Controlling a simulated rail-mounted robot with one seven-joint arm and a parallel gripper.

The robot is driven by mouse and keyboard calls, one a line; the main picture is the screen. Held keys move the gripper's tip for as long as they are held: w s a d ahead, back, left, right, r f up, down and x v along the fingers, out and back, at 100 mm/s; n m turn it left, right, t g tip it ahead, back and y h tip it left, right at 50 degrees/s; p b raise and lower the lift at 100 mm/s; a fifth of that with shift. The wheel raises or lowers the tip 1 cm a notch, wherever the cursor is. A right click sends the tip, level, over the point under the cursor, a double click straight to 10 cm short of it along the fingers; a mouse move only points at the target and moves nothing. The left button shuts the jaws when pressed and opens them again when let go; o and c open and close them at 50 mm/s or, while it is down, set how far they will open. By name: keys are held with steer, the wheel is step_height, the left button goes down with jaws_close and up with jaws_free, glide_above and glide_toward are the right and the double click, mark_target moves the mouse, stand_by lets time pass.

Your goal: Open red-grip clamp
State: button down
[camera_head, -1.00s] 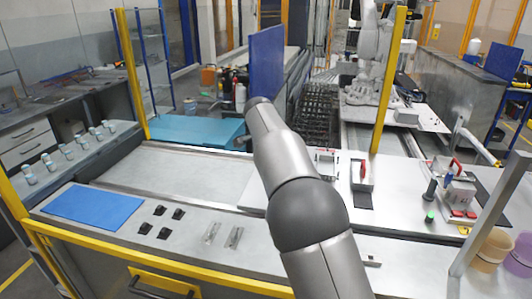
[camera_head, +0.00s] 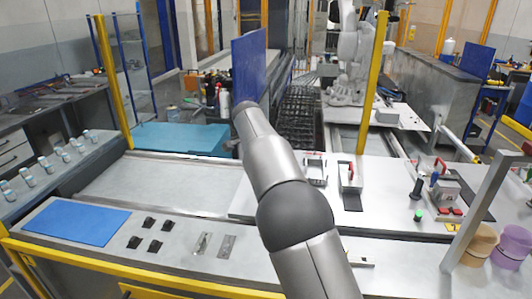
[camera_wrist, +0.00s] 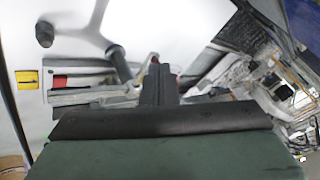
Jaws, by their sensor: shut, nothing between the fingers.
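In the head view, a small clamp-like fixture with a red grip (camera_head: 350,169) stands on a dark pad on the grey worktable, right of my arm. A second fixture with a red handle (camera_head: 438,166) stands further right; I cannot tell for sure which is the task's clamp. In the wrist view, my gripper (camera_wrist: 159,84) shows dark fingers together with nothing between them. A small red spot (camera_wrist: 155,60) shows just behind the fingertips, and a red piece (camera_wrist: 62,80) lies left of them. My gripper is hidden behind my arm in the head view.
A blue mat (camera_head: 78,221), several black blocks and two metal plates lie on the left table. A green button (camera_head: 418,215) is at the right, near brown and purple containers. A yellow post (camera_head: 373,90) and a blue panel (camera_head: 249,65) rise beyond the table.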

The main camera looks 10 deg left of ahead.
steer(key=s+a+r+b, duration=0.5)
steer(key=s+r, duration=0.3)
steer(key=s+d+f+n+g, duration=0.1)
steer(key=s+d+f, duration=0.15)
steer(key=d, duration=0.55)
steer(key=s+d+f+n+g, duration=0.2)
steer(key=s+d, duration=0.2)
steer(key=d, duration=0.4)
steer(key=s+d+f+n+g, duration=0.1)
steer(key=s+d+f, duration=0.15)
steer(key=d, duration=0.55)
steer(key=s+d+f+n+g, duration=0.1)
steer(key=s+f, duration=0.4)
steer(key=s, duration=0.5)
steer(key=s+d+f+n, duration=0.3)
steer(key=s+d+f, duration=0.2)
steer(key=s, duration=0.4)
steer(key=s+d+f+n+g+y, duration=0.1)
steer(key=s+d+f+n, duration=0.2)
steer(key=s, duration=0.7)
steer(key=shift+s+d+f+g, duration=0.3)
steer(key=shift+d+f, duration=0.25)
steer(key=shift+f, duration=0.4)
